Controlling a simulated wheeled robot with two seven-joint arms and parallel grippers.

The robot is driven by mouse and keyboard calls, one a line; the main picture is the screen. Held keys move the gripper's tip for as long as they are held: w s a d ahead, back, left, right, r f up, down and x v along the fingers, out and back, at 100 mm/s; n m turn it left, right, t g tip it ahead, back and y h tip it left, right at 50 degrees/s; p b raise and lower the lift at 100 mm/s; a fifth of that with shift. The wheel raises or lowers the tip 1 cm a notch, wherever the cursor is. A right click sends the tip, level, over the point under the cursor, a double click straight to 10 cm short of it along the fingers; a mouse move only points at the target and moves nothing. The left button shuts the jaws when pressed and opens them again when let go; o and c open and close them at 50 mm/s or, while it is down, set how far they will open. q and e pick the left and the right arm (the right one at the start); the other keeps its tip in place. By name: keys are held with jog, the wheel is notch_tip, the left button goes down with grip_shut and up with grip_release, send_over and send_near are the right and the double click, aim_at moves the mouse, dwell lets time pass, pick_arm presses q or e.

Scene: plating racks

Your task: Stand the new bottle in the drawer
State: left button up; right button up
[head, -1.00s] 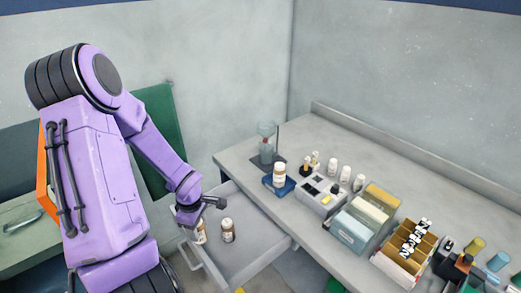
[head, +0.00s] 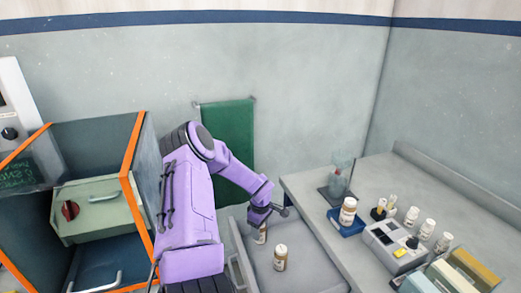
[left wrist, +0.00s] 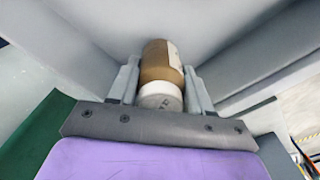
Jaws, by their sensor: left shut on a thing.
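My left gripper (head: 264,221) reaches down over the drawer (head: 306,272). It is shut on a brown bottle with a white cap and pale label (head: 260,236), near the drawer's left side. The left wrist view shows this bottle (left wrist: 161,62) between the two fingers, with grey drawer walls around it. The bottle looks about upright; I cannot tell whether its base touches the drawer floor. A second, similar bottle (head: 280,258) stands in the drawer just to its right, apart from it. The drawer is pulled open. My right gripper is not in view.
The grey bench (head: 310,185) is right of the drawer. On it are a similar bottle (head: 348,211) on a blue tray (head: 344,226), a glass vessel on a stand (head: 341,178), and several small white bottles (head: 411,217). A green towel (head: 228,135) hangs behind.

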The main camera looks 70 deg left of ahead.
aim_at(261, 234)
pick_arm(q)
notch_tip(261, 234, down, 3)
jog(key=shift+r, duration=0.1)
jog(key=shift+w+a+f, duration=0.1)
jog(key=shift+f, duration=0.2)
jog(key=o, duration=1.1)
jog(key=shift+f, duration=0.1)
jog(key=shift+c, duration=0.2)
notch_tip(261, 234, up, 12)
jog(key=shift+r+p, duration=0.2)
jog(key=shift+p, duration=0.75)
